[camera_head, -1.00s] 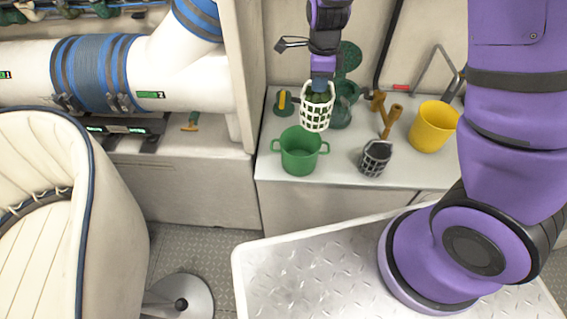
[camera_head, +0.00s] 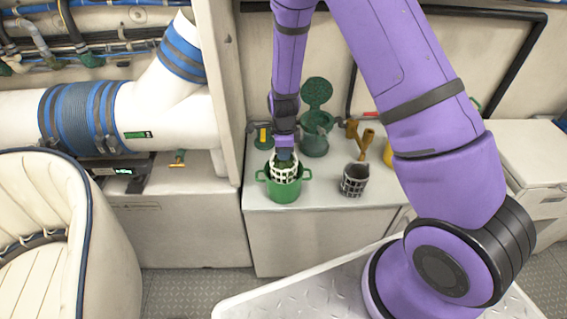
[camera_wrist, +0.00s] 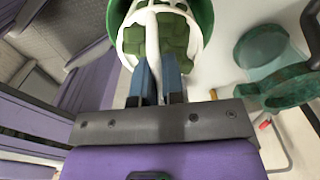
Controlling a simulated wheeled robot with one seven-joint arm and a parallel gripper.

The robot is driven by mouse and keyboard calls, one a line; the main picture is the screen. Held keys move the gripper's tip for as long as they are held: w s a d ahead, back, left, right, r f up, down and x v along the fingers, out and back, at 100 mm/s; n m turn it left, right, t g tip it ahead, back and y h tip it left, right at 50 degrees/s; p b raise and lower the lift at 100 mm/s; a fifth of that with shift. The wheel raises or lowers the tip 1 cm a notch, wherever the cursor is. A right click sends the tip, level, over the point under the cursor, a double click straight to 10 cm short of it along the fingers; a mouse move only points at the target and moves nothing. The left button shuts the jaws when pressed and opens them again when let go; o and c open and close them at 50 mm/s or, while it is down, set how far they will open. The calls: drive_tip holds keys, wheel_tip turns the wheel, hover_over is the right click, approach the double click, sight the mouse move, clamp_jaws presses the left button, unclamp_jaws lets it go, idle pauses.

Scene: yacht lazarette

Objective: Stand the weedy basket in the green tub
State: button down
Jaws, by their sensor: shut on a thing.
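The weedy basket (camera_head: 284,172) is a white lattice basket with dark green weed in it. In the head view it sits at the mouth of the green tub (camera_head: 283,192), its lower part hidden inside the tub wall. My gripper (camera_head: 284,154) is above it, pointing down, shut on the basket. In the wrist view, my gripper's blue fingers (camera_wrist: 158,85) are closed at the white handle of the basket (camera_wrist: 160,30), with green weed blocks on both sides. The tub's green rim (camera_wrist: 202,12) curves around it. Whether the basket touches the tub floor is hidden.
A grey lattice basket (camera_head: 354,180) stands on the counter right of the tub. A green lidded pot (camera_head: 314,140) stands behind, with a yellow-and-green item (camera_head: 264,137) to the left. Brown-handled tools (camera_head: 365,140) lie at the back. The counter front (camera_head: 290,235) is clear.

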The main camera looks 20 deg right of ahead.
sight(284, 163)
drive_tip(key=shift+f, duration=2.45)
drive_tip(key=c, duration=1.2)
unclamp_jaws()
drive_tip(key=shift+f, duration=0.1)
wheel_tip(284, 163, up, 13)
drive_tip(key=shift+f, duration=0.2)
drive_tip(key=s+d+r+n+t, duration=0.1)
drive_tip(key=s+r+n, duration=0.2)
drive_tip(key=r, duration=0.5)
drive_tip(key=s+d+r+n+t+y, duration=0.1)
drive_tip(key=s+r+n, duration=0.25)
drive_tip(key=r, duration=0.35)
drive_tip(key=s+d+r+n, duration=0.1)
drive_tip(key=s+r+n, duration=0.25)
drive_tip(key=r, duration=0.45)
drive_tip(key=s+d+r+n+t, duration=0.1)
drive_tip(key=s+r+n, duration=0.2)
drive_tip(key=s, duration=0.3)
drive_tip(key=s+d+r+n+t, duration=0.1)
drive_tip(key=s+r+n, duration=0.3)
drive_tip(key=s, duration=0.3)
drive_tip(key=s+d+r+n+t+h, duration=0.1)
drive_tip(key=s+d+r+n, duration=0.1)
drive_tip(key=s+r+n, duration=0.2)
drive_tip(key=shift+s+r+n, duration=0.1)
drive_tip(key=shift+s+n, duration=0.2)
drive_tip(key=shift+s, duration=0.85)
